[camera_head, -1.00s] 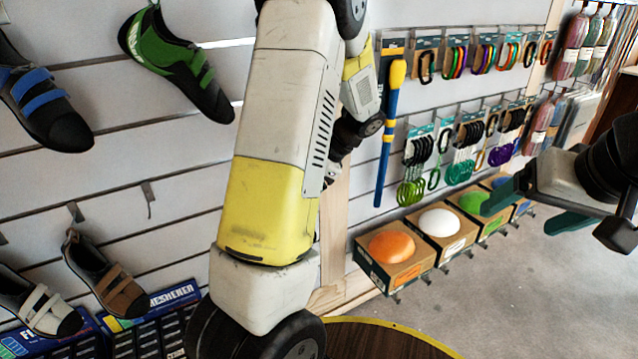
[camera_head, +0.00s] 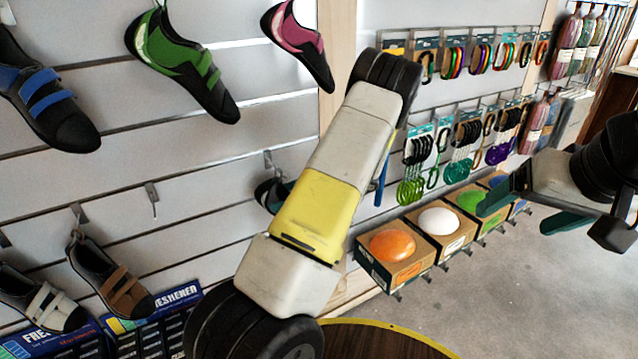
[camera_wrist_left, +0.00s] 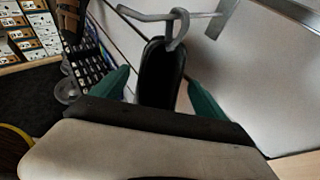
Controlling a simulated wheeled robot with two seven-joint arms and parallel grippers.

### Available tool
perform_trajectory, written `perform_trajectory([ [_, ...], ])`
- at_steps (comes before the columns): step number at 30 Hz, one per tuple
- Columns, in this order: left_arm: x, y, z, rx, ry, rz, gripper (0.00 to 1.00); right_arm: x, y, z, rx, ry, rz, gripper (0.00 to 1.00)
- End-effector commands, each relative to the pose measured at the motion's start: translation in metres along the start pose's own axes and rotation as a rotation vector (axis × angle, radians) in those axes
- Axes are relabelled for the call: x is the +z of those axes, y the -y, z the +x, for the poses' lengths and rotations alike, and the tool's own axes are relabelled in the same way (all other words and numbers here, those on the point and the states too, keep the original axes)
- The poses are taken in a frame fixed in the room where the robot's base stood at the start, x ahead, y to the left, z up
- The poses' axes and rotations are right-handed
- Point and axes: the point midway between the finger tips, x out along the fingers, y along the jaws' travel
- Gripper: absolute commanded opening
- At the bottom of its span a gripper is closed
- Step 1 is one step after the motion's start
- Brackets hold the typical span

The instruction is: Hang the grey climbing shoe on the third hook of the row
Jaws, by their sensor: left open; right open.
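A dark shoe (camera_wrist_left: 160,75) hangs by its loop from a grey hook (camera_wrist_left: 182,18) in the left wrist view. My left gripper (camera_wrist_left: 158,88) is open, with one green finger on each side of this shoe; contact cannot be told. In the head view, a dark shape (camera_head: 268,194) below a hook (camera_head: 268,160) is mostly hidden by my left arm. Further left, an empty hook (camera_head: 152,197) stands beside a grey-black shoe with brown straps (camera_head: 108,277) and one with pale straps (camera_head: 45,302), both hanging. My right gripper (camera_head: 530,208) is open and empty at the right.
Blue (camera_head: 48,97), green (camera_head: 180,62) and pink (camera_head: 297,40) shoes hang higher on the slatted wall. Boxes with coloured domes (camera_head: 393,244) and racks of carabiners (camera_head: 465,140) are to the right. A round table edge (camera_head: 385,330) is at the bottom.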

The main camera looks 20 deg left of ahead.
Motion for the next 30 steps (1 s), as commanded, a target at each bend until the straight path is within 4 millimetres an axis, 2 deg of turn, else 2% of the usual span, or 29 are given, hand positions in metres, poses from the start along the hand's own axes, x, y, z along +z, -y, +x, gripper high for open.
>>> perform_trajectory([
  [3, 0.000, -0.001, 0.018, 0.003, 0.001, 0.001, 0.84, 0.000, 0.000, 0.000, 0.000, 0.000, 0.000, 0.82],
  [7, 0.000, -0.001, 0.030, 0.002, 0.000, 0.000, 0.84, 0.000, 0.000, 0.000, 0.000, 0.000, 0.000, 0.82],
  [18, 0.000, -0.001, 0.036, 0.001, -0.001, 0.000, 0.84, 0.000, 0.000, 0.000, 0.000, 0.000, 0.000, 0.82],
  [30, 0.000, 0.000, 0.035, 0.001, -0.001, 0.000, 0.07, 0.000, 0.000, 0.000, 0.000, 0.000, 0.000, 0.82],
])
